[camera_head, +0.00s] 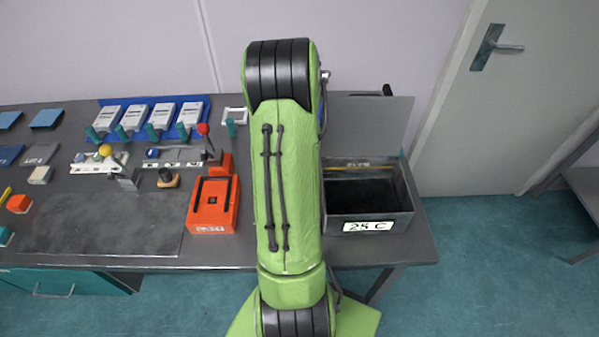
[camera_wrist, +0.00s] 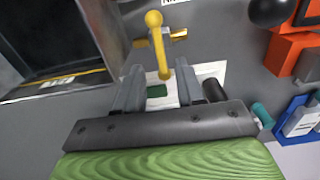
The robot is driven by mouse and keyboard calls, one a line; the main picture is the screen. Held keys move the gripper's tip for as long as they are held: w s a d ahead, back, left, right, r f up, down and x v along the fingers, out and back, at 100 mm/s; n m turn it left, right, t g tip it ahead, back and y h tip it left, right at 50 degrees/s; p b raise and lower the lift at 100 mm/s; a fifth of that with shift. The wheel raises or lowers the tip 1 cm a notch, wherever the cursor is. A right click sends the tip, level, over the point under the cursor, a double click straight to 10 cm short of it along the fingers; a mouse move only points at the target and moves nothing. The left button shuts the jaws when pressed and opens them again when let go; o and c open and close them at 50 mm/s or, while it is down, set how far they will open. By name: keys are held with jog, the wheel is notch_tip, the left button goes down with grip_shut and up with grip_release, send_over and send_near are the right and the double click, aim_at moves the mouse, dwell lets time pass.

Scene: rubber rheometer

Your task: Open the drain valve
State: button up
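A yellow lever with a round knob (camera_wrist: 154,19) shows in the wrist view. It rises from a pale plate (camera_wrist: 207,73) on the grey bench, beside the open bath. I take it to be the drain valve handle; my arm hides it in the head view. My gripper (camera_wrist: 159,68) is open, its two grey fingers apart on either side of the lever's lower end. I cannot tell whether either finger touches the lever. A small green block (camera_wrist: 156,91) lies between the fingers. In the head view my arm hides the gripper.
The open metal bath labelled 25 C (camera_head: 369,226) stands right of my arm, its lid raised. An orange block (camera_head: 213,205) sits left of it. A red-knobbed lever (camera_head: 203,129), a blue tray (camera_head: 154,102) with white units and small parts crowd the left bench.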

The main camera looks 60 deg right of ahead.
notch_tip(320, 180, down, 6)
jog(key=shift+f+b, duration=0.25)
jog(key=shift+b, duration=0.05)
jog(key=shift+a, duration=0.1)
grip_shut()
